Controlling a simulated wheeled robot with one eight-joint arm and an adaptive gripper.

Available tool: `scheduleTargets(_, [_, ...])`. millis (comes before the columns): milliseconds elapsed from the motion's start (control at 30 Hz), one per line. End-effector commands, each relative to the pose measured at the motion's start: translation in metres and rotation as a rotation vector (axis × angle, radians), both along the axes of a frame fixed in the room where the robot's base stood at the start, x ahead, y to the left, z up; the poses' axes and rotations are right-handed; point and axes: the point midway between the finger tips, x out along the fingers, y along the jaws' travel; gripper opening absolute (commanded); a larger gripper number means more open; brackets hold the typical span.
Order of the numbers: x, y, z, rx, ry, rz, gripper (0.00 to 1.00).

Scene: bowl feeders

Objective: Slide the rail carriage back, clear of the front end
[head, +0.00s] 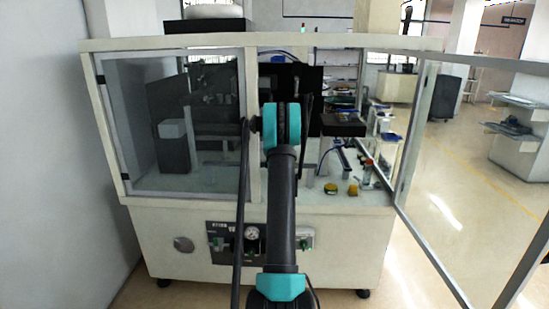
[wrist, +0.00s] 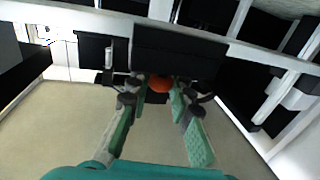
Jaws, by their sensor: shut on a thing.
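My gripper (wrist: 157,98) shows in the wrist view, its two green-padded fingers closed in on a round orange-red knob (wrist: 160,83). The knob sits in front of a dark block (wrist: 180,50), which appears to be part of the rail carriage. The fingers hide the knob's sides, and how it joins the block cannot be made out. In the head view my arm covers the middle of the cabinet, and my gripper is hidden. A light rail (head: 345,158) runs inside the open right side there. The carriage cannot be told apart for sure in that view.
The cabinet's glass door (head: 415,130) stands swung open at right. A fixed window pane (head: 175,125) closes the left side. Yellow round pieces (head: 331,188) sit on the deck near the front edge. A black box (head: 343,124) stands above the deck.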

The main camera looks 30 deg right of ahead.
Motion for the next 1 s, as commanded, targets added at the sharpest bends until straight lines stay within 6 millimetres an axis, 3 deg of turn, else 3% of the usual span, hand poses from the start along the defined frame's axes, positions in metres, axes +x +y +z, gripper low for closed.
scheduleTargets(67, [-0.001,0.001,0.000,0.000,0.000,0.002,0.00])
scheduleTargets(100, [-0.001,0.001,-0.001,0.000,0.000,0.002,0.23])
scheduleTargets(267, [-0.001,0.001,0.000,0.000,0.000,0.002,0.43])
scheduleTargets(667, [-0.007,0.003,0.000,0.000,0.000,0.001,0.43])
scheduleTargets(1000, [-0.066,0.024,0.000,0.000,0.000,-0.001,0.43])
